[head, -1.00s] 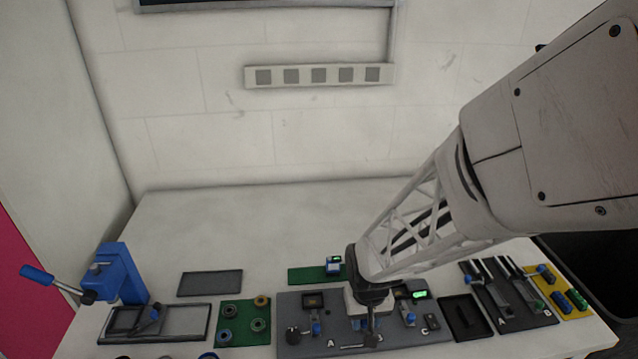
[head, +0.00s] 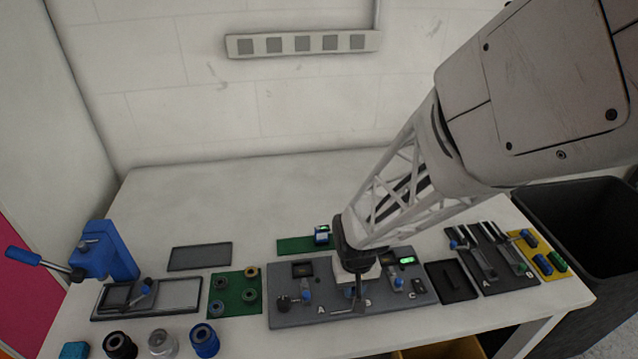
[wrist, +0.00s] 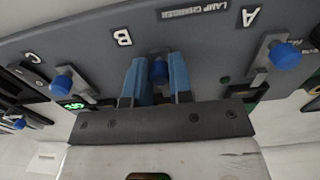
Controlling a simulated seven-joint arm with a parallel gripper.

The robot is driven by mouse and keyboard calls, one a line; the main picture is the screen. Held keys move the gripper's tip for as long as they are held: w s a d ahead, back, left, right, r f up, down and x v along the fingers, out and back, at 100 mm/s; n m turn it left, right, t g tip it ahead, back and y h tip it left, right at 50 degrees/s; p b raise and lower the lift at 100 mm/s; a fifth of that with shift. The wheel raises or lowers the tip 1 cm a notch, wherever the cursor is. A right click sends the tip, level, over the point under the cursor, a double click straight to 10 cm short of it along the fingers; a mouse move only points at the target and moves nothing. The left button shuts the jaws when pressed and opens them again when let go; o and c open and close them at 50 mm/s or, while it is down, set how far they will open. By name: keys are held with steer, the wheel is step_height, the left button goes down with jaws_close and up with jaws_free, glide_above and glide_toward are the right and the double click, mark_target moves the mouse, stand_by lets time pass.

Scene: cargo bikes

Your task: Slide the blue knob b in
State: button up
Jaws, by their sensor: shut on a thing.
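The dark grey lamp changer panel (head: 330,315) lies on the bench, marked A, B and C; it also shows upside down in the wrist view (wrist: 210,40). My gripper (wrist: 159,75) has its two blue fingers on either side of the blue knob b (wrist: 159,70), next to the letter B, and is shut on it. In the head view my gripper (head: 352,291) hides most of this knob. How far in the knob sits cannot be told. Two other blue knobs stand on the panel, one at the left (head: 306,297) and one at the right (head: 398,283).
A green-lit display (head: 407,260) is at the panel's right rear. A dark tray (head: 452,281) and a rack of tools (head: 490,258) stand to the right. A green mat with rings (head: 234,292) and a blue press (head: 107,250) stand left. The rear bench is clear.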

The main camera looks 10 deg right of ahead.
steer(key=shift+w, duration=0.85)
steer(key=o, duration=0.6)
steer(key=shift+o, duration=0.2)
steer(key=shift+r, duration=0.1)
steer(key=shift+r, duration=2.15)
steer(key=s+r, duration=0.3)
steer(key=s, duration=0.3)
